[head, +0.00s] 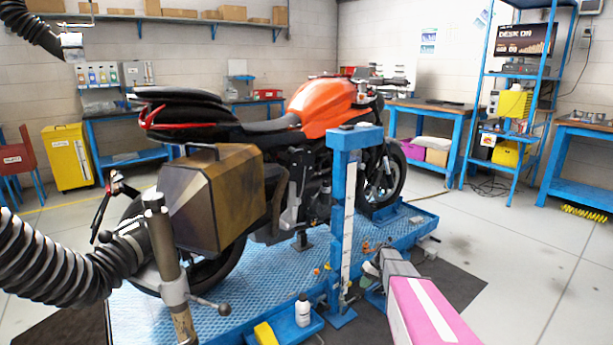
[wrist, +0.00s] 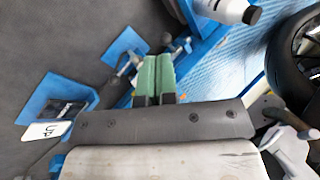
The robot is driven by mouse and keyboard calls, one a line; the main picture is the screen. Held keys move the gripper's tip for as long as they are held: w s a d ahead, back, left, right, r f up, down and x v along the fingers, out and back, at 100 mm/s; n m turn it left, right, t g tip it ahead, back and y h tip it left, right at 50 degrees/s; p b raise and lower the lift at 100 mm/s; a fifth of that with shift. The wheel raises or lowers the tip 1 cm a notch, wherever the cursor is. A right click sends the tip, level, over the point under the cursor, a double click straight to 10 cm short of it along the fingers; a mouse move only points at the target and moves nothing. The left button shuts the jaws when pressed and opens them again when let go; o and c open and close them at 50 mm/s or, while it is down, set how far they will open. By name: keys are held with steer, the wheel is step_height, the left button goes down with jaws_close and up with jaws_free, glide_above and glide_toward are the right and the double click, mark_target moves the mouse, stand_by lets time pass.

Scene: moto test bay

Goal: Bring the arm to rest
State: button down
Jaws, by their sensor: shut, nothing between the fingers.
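My gripper (head: 371,269) is at the end of my pink and grey arm, low on the right in the head view. It is beside the near side of the blue motorcycle lift (head: 240,310), close to the blue post (head: 344,215). In the wrist view, the two green fingers of my gripper (wrist: 156,60) lie side by side, shut and empty. They point toward the lift's blue edge and metal fittings. I cannot tell whether the fingertips touch anything.
An orange motorcycle (head: 325,108) with a brown pannier (head: 212,200) stands on the lift. A white bottle (head: 303,312) and yellow item (head: 265,334) sit at its near edge. A ribbed black hose (head: 60,265) crosses the left. Floor (head: 530,260) at right is clear.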

steer(key=s+a+r+h, duration=0.2)
steer(key=s+r, duration=0.3)
steer(key=s, duration=0.4)
steer(key=s+a+r+m+t+h, duration=0.1)
steer(key=s+a+r+h, duration=0.1)
steer(key=s+r, duration=0.4)
steer(key=s+a+r+m+t+h, duration=0.1)
steer(key=s+r, duration=0.5)
steer(key=s, duration=0.6)
steer(key=a+h, duration=0.1)
steer(key=a, duration=0.1)
steer(key=shift+a+r, duration=0.2)
steer(key=shift+a, duration=0.1)
